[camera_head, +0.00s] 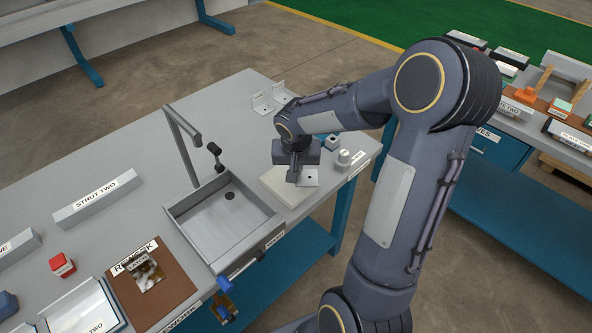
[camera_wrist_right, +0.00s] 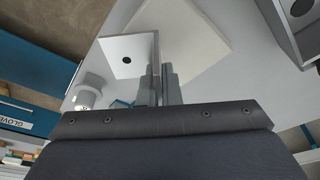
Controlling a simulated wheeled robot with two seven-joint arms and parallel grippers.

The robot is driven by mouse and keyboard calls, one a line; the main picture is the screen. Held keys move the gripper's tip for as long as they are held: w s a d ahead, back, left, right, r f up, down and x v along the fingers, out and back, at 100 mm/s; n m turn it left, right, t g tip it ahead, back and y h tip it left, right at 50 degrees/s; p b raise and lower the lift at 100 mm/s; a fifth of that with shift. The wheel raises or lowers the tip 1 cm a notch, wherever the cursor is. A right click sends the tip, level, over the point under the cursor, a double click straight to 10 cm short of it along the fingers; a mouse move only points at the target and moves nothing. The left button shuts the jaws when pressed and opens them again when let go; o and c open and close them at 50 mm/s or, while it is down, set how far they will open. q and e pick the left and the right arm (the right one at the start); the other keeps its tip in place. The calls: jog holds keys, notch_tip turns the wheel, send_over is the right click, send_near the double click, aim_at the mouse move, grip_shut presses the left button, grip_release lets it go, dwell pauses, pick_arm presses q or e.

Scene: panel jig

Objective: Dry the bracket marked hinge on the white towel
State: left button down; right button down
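A pale bracket (camera_head: 310,177) with a dark hole in its flat plate lies at the right part of the white towel (camera_head: 277,183), right of the sink. My right gripper (camera_head: 295,175) reaches down over the towel. In the right wrist view, its fingers (camera_wrist_right: 163,84) are close together on the upright flange of the bracket (camera_wrist_right: 120,50), whose plate lies at or just above the towel (camera_wrist_right: 205,45); I cannot tell if they touch. No hinge marking is readable on it. My left gripper is not in view.
The sink (camera_head: 180,212) with its tap (camera_head: 183,140) stands left of the towel. Two more pale brackets (camera_head: 261,104) sit at the table's back edge. A white round knob-like item (camera_head: 344,157) is close right of the bracket. A brown rework mat (camera_head: 160,303) lies at front left.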

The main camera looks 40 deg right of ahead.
jog(key=shift+r+p, duration=1.15)
jog(key=shift+r, duration=0.75)
